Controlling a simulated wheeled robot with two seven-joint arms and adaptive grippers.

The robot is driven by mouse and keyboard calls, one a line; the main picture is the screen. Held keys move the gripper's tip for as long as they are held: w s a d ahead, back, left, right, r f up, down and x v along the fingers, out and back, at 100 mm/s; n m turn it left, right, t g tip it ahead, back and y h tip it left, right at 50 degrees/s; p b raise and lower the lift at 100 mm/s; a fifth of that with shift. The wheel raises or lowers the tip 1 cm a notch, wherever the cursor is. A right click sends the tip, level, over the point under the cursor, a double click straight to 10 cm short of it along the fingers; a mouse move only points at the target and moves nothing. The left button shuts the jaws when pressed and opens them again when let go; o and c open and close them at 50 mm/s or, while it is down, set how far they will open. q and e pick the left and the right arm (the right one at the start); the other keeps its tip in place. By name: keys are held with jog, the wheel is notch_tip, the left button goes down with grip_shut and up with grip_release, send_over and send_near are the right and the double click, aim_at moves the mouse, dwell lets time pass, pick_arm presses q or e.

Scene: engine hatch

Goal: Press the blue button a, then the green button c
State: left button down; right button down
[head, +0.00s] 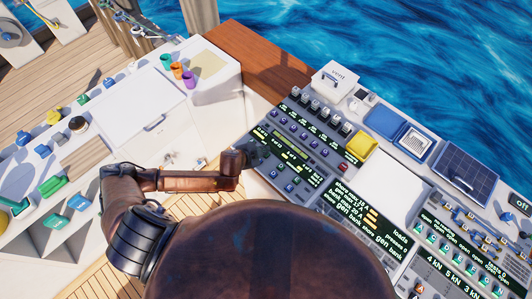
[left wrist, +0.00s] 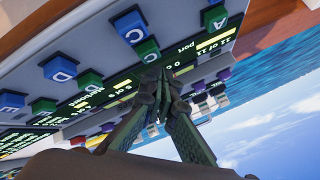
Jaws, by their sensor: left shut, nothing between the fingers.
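My left gripper (head: 252,155) is shut and empty at the left edge of the dark button panel (head: 318,172) in the head view. In the left wrist view, its closed fingertips (left wrist: 152,78) lie just below a green button marked C (left wrist: 147,48); I cannot tell whether they touch it. A blue button marked C (left wrist: 130,26) sits beside that green one. I cannot make out blue button a in either view. My right gripper is not in view.
Blue and green D buttons (left wrist: 60,67) and E buttons (left wrist: 12,100) lie left of the fingers in the wrist view. In the head view, a row of grey switches (head: 320,110), a yellow block (head: 361,145) and a white vent box (head: 334,82) stand beyond the gripper.

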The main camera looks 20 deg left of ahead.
pick_arm(q)
jog(key=shift+f, duration=0.1)
jog(key=shift+f, duration=0.3)
jog(key=shift+f+b, duration=0.4)
jog(key=shift+f, duration=0.45)
dwell(0.9)
dwell(0.4)
jog(key=shift+r+p, duration=1.25)
jog(key=shift+p, duration=0.1)
notch_tip(320, 180, up, 5)
jog(key=p, duration=0.5)
